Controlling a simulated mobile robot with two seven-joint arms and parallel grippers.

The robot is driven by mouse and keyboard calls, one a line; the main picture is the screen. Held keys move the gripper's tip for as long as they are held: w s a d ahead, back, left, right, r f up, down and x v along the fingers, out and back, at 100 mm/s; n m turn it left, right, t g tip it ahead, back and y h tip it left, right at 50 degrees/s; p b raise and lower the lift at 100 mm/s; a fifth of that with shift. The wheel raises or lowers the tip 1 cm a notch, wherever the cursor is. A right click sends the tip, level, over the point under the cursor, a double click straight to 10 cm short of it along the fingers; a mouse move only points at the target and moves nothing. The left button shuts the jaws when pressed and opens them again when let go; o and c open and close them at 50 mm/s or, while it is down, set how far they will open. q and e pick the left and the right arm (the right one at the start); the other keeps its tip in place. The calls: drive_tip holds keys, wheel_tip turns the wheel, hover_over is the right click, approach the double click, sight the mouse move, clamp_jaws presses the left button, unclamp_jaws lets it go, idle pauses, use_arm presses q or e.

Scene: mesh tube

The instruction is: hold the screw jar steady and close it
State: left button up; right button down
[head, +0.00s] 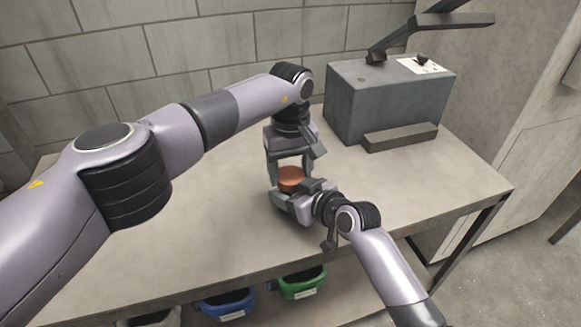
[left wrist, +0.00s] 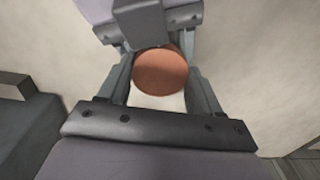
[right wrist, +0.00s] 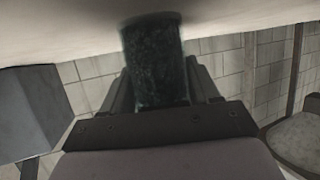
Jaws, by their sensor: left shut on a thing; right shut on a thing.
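The screw jar's round orange-brown lid (head: 291,179) is between the fingers of my left gripper (head: 291,172), which comes down from above and is shut on it. The lid also fills the gap between the fingers in the left wrist view (left wrist: 161,72). The jar's dark green, speckled body (right wrist: 157,62) is upright between the fingers of my right gripper (right wrist: 158,85), which is shut on it from the side, below the lid. In the head view my right gripper (head: 287,198) hides most of the body. I cannot tell how far the lid is seated on it.
The grey table (head: 150,220) is clear around the jar. A grey box-shaped machine (head: 390,98) with a low block (head: 400,137) before it stands at the back right. Blue (head: 225,303) and green (head: 300,283) bins sit below the front edge. A block wall (head: 190,60) is behind.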

use_arm(q)
drive_tip(key=m, duration=0.3)
drive_tip(key=o, duration=1)
drive_tip(key=shift+r, duration=0.15)
